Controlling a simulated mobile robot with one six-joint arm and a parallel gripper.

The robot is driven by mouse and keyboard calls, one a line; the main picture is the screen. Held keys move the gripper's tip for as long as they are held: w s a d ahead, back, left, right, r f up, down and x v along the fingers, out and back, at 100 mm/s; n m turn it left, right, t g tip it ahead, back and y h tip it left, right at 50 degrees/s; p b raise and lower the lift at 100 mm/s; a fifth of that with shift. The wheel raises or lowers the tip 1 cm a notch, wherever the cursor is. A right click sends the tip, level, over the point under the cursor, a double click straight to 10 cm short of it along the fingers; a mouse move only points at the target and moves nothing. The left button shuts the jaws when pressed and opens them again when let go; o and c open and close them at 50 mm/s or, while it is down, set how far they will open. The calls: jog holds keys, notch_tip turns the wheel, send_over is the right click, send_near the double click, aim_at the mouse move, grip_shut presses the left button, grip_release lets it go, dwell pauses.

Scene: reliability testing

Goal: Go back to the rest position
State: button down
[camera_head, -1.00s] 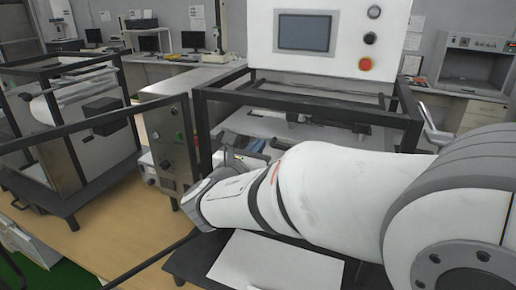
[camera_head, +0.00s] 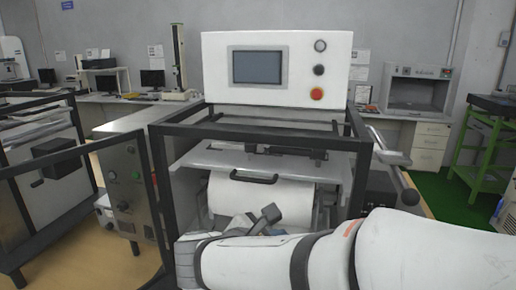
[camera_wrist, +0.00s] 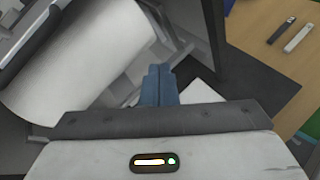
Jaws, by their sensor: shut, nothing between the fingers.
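My gripper (camera_wrist: 158,72) shows in the wrist view with its two blue fingers closed together and nothing between them. In the head view my white arm comes in from the lower right, and the gripper's grey-blue end (camera_head: 252,222) is in front of the machine. The machine has a black frame (camera_head: 160,185) and a white roll (camera_head: 240,197) inside. The roll also shows at the upper left of the wrist view (camera_wrist: 85,60). I cannot tell from the head view how far the gripper is from the roll.
A white control panel (camera_head: 277,68) with a screen and a red button tops the machine. A grey control box (camera_head: 128,190) stands at left. Two small tools (camera_wrist: 290,35) lie on a wooden surface in the wrist view. A green-framed bench (camera_head: 487,150) stands at far right.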

jog(key=s+d+f+m+g+y, duration=0.7)
jog(key=s+d+f+m, duration=0.2)
jog(key=m, duration=1.5)
jog(key=s+d, duration=0.2)
jog(key=d, duration=0.1)
jog(key=shift+s+d+f+y, duration=0.15)
jog(key=shift+s+f+y, duration=0.05)
jog(key=shift+y, duration=0.2)
